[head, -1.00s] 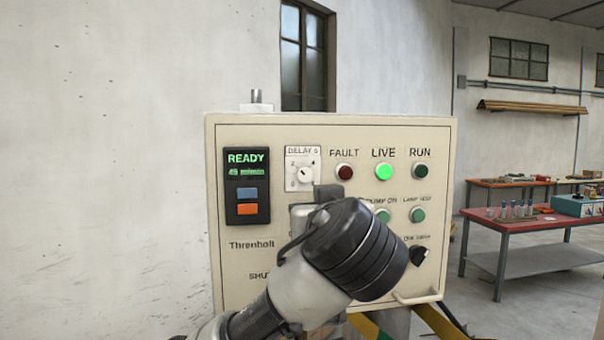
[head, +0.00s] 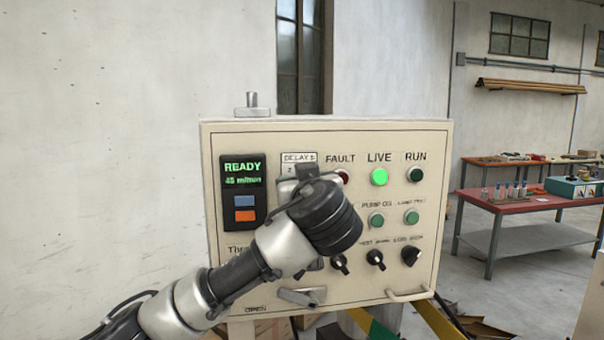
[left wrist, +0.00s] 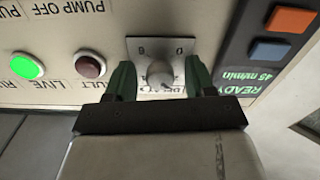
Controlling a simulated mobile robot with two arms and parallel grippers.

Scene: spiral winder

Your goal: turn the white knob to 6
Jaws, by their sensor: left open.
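The white knob (left wrist: 160,73) sits on its square dial plate (left wrist: 147,47) in the left wrist view, which sees the panel upside down. My left gripper (left wrist: 160,80) is open, with one green finger on each side of the knob. Gaps show between the fingers and the knob. In the head view my left gripper (head: 305,178) and wrist cover the knob and most of the dial plate. Only the plate's top strip with the DELAY label (head: 299,158) shows there. The knob's pointer setting cannot be read. My right gripper is not in view.
The cream panel (head: 225,290) carries a display (head: 243,173), the lit green LIVE lamp (head: 379,177), a dark red FAULT lamp (head: 343,176) and several black switches. A lever (head: 302,296) and a handle (head: 408,295) sit low on it. A red table (head: 530,210) stands at right.

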